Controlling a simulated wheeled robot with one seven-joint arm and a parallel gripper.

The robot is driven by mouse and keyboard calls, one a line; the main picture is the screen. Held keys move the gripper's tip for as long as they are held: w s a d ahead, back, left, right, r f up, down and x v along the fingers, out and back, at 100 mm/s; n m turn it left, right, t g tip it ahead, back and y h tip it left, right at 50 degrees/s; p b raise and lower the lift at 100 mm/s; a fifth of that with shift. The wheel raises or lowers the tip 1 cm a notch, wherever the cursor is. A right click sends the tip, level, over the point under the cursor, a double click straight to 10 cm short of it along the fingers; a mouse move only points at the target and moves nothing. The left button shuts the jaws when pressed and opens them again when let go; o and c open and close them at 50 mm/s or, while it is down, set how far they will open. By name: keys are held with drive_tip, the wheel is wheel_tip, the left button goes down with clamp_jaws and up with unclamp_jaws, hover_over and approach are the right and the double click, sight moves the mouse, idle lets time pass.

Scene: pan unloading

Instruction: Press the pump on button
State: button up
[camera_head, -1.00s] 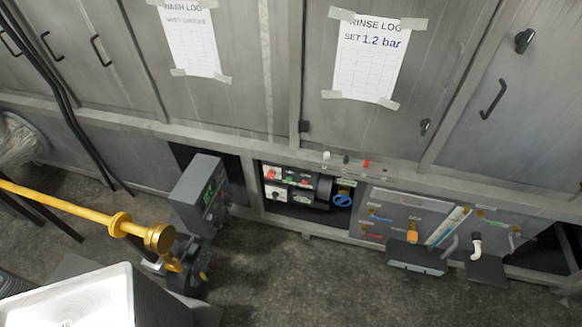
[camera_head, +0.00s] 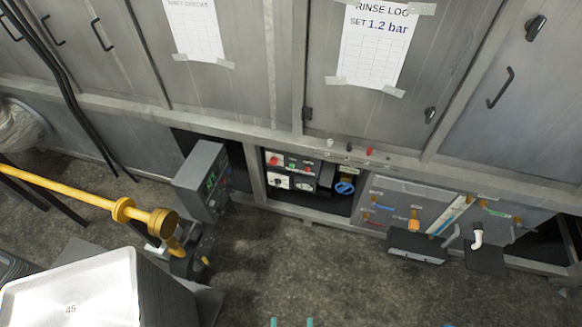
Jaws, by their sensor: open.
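The pump control box (camera_head: 278,182) sits in an opening low in the grey steel housing, at the middle of the head view. Its face has a red button (camera_head: 274,160), a small green button (camera_head: 291,166) and a white panel with a dark knob below. The labels are too small to read, so I cannot tell which button is pump on. Two teal tips, which look like those of my gripper (camera_head: 292,322), show apart at the bottom edge. They are empty and well below the box; the rest of the gripper is out of frame.
A blue round valve handle (camera_head: 344,188) is right of the box. A grey display unit (camera_head: 201,181) and a yellow pipe (camera_head: 85,198) stand left. A stack of pans (camera_head: 75,290) is at bottom left. The floor before the box is clear.

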clamp_jaws()
idle(1.9)
